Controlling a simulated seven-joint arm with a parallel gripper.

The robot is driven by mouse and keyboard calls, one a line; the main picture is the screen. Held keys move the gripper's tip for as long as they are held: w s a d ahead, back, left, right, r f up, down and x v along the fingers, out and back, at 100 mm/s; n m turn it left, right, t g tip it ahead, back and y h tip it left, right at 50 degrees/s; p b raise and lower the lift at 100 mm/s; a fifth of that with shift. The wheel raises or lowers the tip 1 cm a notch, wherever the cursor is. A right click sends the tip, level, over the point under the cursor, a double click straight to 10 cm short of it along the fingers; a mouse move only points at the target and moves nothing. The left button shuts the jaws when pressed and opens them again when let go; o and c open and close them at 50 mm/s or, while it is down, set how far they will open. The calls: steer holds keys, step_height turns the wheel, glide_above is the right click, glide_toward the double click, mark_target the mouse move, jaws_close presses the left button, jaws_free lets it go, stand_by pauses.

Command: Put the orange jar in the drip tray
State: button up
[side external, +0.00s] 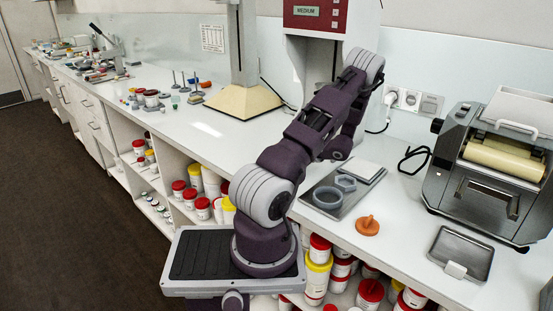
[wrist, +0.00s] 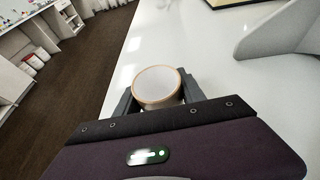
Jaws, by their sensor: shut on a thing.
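My gripper (wrist: 157,84) is shut on a round jar (wrist: 160,82) in the wrist view. The jar has a pale white top and a tan-orange rim, with one finger on each side; most of its body is hidden. In the side external view my arm hides the gripper and the jar. A shallow grey metal tray (side external: 461,248), which looks like the drip tray, lies on the bench at the right, in front of the roller mill. It looks empty, with a white block at its front edge. My gripper is apart from it.
The roller mill (side external: 490,165) stands behind the grey tray. A flat tray (side external: 338,200) holds a grey ring, a hexagonal piece and a white tile. An orange stopper-like piece (side external: 368,226) lies beside it. A red-fronted machine (side external: 315,15) stands behind my arm.

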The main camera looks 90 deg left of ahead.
steer(key=shift+f, duration=0.65)
steer(key=shift+f, duration=0.1)
steer(key=o, duration=1.3)
